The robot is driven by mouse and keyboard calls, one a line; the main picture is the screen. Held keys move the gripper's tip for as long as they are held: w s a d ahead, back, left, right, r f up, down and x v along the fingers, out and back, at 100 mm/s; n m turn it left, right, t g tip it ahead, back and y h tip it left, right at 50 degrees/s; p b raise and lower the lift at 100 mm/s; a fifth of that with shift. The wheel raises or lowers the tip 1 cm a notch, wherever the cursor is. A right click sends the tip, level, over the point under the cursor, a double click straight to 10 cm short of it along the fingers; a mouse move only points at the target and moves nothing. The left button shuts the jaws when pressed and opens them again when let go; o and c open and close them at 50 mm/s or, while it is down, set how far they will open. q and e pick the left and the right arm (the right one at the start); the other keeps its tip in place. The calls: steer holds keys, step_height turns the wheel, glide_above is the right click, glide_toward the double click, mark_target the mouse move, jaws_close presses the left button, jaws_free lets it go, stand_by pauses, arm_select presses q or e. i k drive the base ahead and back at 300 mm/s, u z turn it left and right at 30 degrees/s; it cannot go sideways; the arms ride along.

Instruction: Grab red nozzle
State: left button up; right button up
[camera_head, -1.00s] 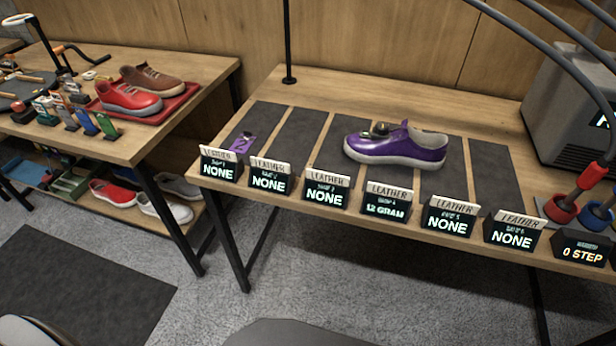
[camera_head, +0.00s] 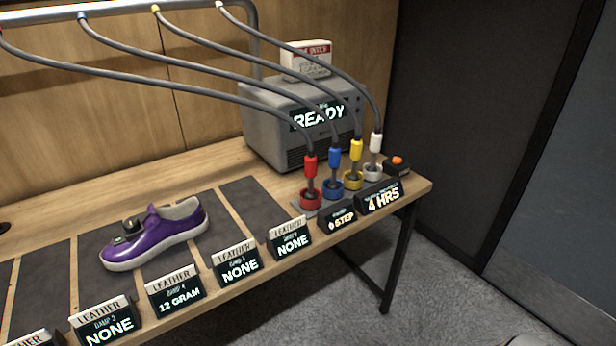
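The red nozzle (camera_head: 310,167) stands upright in a red ring holder (camera_head: 310,200) near the right end of the table, with a grey hose running up from its top. It is the leftmost in a row with a blue nozzle (camera_head: 334,159), a yellow nozzle (camera_head: 356,152) and a white nozzle (camera_head: 375,143). Neither of my grippers shows in the head view.
A grey machine reading READY (camera_head: 285,125) stands behind the nozzles. A purple sneaker (camera_head: 160,235) lies on dark mats to the left. Several small LEATHER displays (camera_head: 240,264) line the table's front edge. Grey hoses (camera_head: 190,84) arch above the table.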

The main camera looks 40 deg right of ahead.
mark_target(311, 160)
steer(key=u, duration=0.05)
steer(key=k, duration=1.15)
steer(key=z, duration=0.95)
steer(key=i, duration=0.85)
steer(key=z, duration=0.35)
